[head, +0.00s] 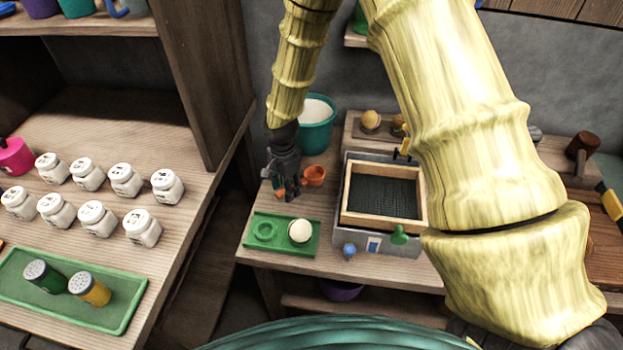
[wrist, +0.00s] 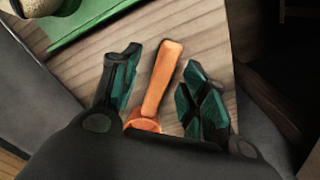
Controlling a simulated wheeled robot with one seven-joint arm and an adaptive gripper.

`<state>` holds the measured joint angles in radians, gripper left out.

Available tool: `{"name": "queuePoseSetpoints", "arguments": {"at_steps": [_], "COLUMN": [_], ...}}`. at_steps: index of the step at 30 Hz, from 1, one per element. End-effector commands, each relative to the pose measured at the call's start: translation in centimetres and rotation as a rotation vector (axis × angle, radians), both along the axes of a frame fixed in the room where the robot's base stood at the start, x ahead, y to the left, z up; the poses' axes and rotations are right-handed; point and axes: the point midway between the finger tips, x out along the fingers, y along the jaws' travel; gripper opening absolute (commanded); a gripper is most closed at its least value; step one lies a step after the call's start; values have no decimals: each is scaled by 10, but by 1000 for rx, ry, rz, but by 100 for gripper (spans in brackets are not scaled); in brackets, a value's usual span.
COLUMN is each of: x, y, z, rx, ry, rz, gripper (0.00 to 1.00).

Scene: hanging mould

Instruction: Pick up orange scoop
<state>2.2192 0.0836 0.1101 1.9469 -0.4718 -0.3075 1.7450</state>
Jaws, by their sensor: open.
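The orange scoop (wrist: 162,78) lies on the wooden table in the wrist view, its handle between the two fingers of my gripper (wrist: 160,92). The fingers are apart, with a gap visible on each side of the handle. The lower end of the scoop is partly hidden by the gripper body. In the head view, my gripper (head: 279,190) points down at the table's left side, and a small orange part of the scoop (head: 280,191) shows at the fingertips. An orange cup-like piece (head: 314,176) stands just right of the gripper.
A green tray (head: 250,256) with a pale round item (head: 300,230) lies in front of my gripper. A teal bucket (head: 316,138) stands behind it. A wood-framed sieve box (head: 350,215) is to the right. The shelf with white jars (head: 124,180) is left, across a gap.

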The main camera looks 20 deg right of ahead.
Motion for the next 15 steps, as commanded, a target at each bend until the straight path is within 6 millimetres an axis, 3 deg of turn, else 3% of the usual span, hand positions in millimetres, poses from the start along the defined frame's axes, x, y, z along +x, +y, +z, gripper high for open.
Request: {"name": "queuePoseSetpoints", "arguments": {"at_steps": [6,15], "x": [0,0], "y": [0,0], "z": [-20,-23], "rx": [-1,0], "ry": [2,1], "rz": [1,0], "gripper": [45,45]}}
